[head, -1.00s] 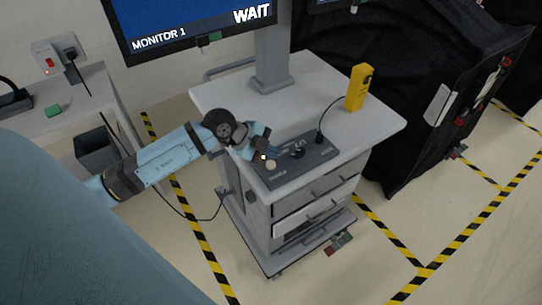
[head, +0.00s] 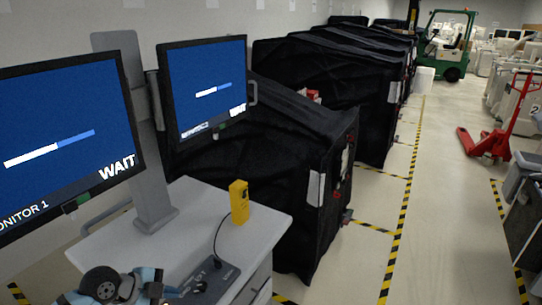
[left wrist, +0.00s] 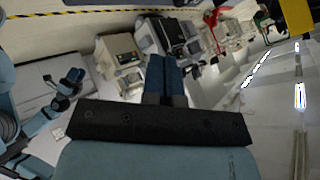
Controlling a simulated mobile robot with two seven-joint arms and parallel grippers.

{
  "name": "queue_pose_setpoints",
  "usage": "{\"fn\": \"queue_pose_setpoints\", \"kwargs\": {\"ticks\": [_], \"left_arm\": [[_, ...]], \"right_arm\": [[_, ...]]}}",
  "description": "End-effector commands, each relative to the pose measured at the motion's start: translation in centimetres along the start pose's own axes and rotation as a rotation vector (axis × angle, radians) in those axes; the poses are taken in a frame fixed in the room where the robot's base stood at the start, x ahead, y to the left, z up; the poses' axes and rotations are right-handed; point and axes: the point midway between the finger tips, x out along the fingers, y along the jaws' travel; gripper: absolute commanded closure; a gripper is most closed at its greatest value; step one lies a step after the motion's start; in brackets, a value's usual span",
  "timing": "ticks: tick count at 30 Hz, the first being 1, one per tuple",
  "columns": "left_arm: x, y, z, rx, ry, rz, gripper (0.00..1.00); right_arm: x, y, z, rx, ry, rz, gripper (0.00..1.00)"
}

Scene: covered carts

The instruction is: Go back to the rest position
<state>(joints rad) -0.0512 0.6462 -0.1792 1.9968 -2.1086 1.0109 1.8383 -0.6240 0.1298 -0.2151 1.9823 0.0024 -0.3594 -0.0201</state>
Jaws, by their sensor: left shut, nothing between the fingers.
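My left gripper (head: 168,290) is at the bottom of the head view, by the front left edge of the dark control panel (head: 222,280) on the cart. Its two blue fingers (left wrist: 167,76) are together and empty in the left wrist view. I cannot tell whether the fingertips touch the panel. Part of my left arm is cut off by the bottom edge of the head view.
The grey cart (head: 264,222) carries a yellow handheld box (head: 239,203) with a cable. Monitors (head: 62,130) stand behind it. Black covered carts (head: 285,165) line the aisle. A red pallet jack (head: 490,145) and green forklift (head: 445,50) stand farther off. The marked aisle floor is clear.

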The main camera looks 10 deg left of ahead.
Motion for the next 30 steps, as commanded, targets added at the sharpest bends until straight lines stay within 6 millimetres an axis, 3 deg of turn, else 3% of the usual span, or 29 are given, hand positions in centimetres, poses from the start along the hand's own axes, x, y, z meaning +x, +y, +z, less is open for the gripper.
{"fn": "queue_pose_setpoints", "kwargs": {"ticks": [7, 11, 16, 19, 24, 27, 30], "left_arm": [[2.1, 3.7, -6.9, -0.074, 0.424, -0.209, 1.00], [1.9, 4.6, -8.7, -0.221, 0.556, -0.444, 1.00], [2.4, 7.1, -6.9, -0.506, 0.490, -0.699, 1.00], [3.4, 10.3, -4.9, -0.695, 0.355, -0.760, 1.00], [5.8, 17.7, -2.9, -0.961, 0.110, -0.687, 1.00], [6.9, 21.3, -2.9, -1.053, 0.022, -0.603, 1.00], [7.5, 23.5, -3.2, -1.102, -0.022, -0.539, 1.00]], "right_arm": [[0.0, 0.0, -0.1, 0.001, 0.001, 0.000, 0.57], [0.0, 0.0, -0.1, 0.001, 0.001, 0.000, 0.57], [0.0, -0.1, -0.1, 0.001, 0.002, -0.001, 0.57], [0.0, -0.1, -0.1, 0.001, 0.002, -0.001, 0.57], [0.0, -0.1, -0.1, 0.001, 0.002, -0.001, 0.57], [0.0, -0.1, -0.1, 0.001, 0.002, -0.001, 0.57], [0.0, -0.1, -0.1, 0.001, 0.002, -0.001, 0.57]]}}
